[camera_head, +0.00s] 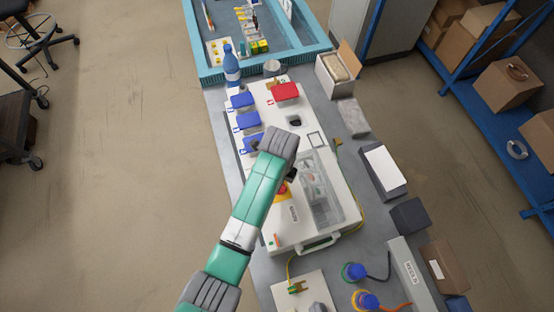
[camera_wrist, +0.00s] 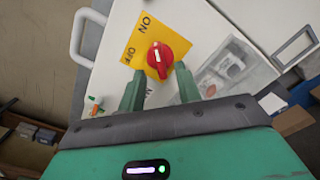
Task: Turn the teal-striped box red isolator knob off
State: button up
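The red isolator knob (camera_wrist: 160,57) sits on a yellow plate (camera_wrist: 141,41) marked ON and OFF, on a white box (camera_wrist: 111,68). A short pale mark shows on the knob's face; I cannot tell surely which label it points to. In the head view the knob (camera_head: 282,189) is partly hidden by my arm. My gripper (camera_wrist: 160,80) is open, with one green finger on either side just short of the knob. I see no clear gap or contact between fingers and knob. I cannot make out a teal stripe on the box.
A clear cover (camera_head: 325,187) lies right of the knob, and a handle (camera_head: 318,244) is at the box's near edge. Blue-lidded sockets (camera_head: 246,121) and a red-lidded one (camera_head: 285,92) stand farther back. Grey and dark boxes (camera_head: 409,215) line the bench's right side.

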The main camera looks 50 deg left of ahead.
notch_tip(320, 180, down, 3)
jog(key=shift+f, duration=0.15)
grip_shut()
